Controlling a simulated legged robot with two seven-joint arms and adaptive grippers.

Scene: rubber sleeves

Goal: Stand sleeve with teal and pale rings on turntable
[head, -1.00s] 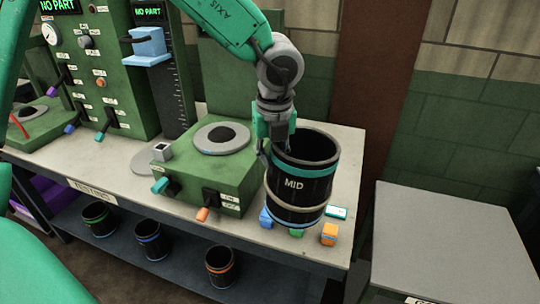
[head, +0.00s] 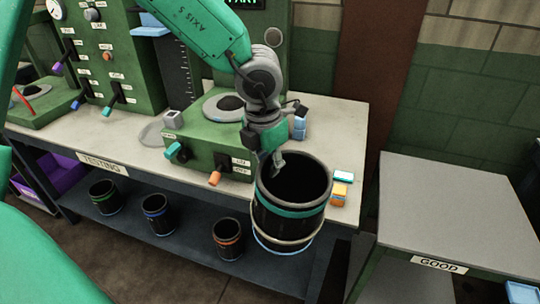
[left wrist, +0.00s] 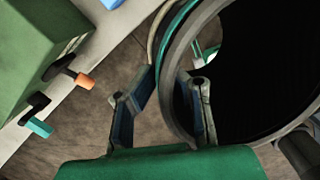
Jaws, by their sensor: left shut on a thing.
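The black sleeve (head: 290,222) has a teal ring near the top and a pale ring near the bottom. It hangs nearly upright in front of the testing bench's front edge, apart from the bench. In the left wrist view one finger is inside the sleeve (left wrist: 262,70) and one outside, with the rim between the fingers (left wrist: 170,88). The turntable, a grey disc with a dark centre (head: 228,104), sits bare on a green box left of my gripper. My right gripper is not in view.
Blue, orange and teal-topped small blocks (head: 340,191) lie at the bench's right end. Levers stick out from the green box (head: 205,135). Several ringed sleeves stand on the lower shelf (head: 190,240). A grey table marked GOOD (head: 450,205) is at right, its top mostly clear.

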